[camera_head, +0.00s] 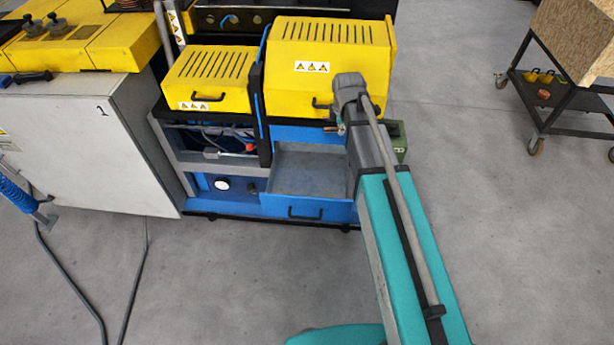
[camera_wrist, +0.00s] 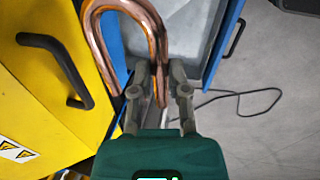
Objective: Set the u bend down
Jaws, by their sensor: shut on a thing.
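The copper u bend (camera_wrist: 153,22) shows at the top of the wrist view, with its curve toward the top edge. My gripper (camera_wrist: 159,72) is shut on one leg of it; the other leg hangs free to the left. The open blue drawer (camera_head: 308,208) with a grey floor lies in front of the machine. It also shows in the wrist view (camera_wrist: 226,40), right of the u bend. In the head view my arm hides most of the gripper, and the u bend is too small to make out clearly.
Yellow covers (camera_head: 330,45) with black handles stand above and behind the drawer. A grey-white cabinet (camera_head: 85,145) is at left, a green box (camera_head: 397,140) right of my arm. A cart (camera_head: 565,105) stands far right. A cable lies on the otherwise open floor.

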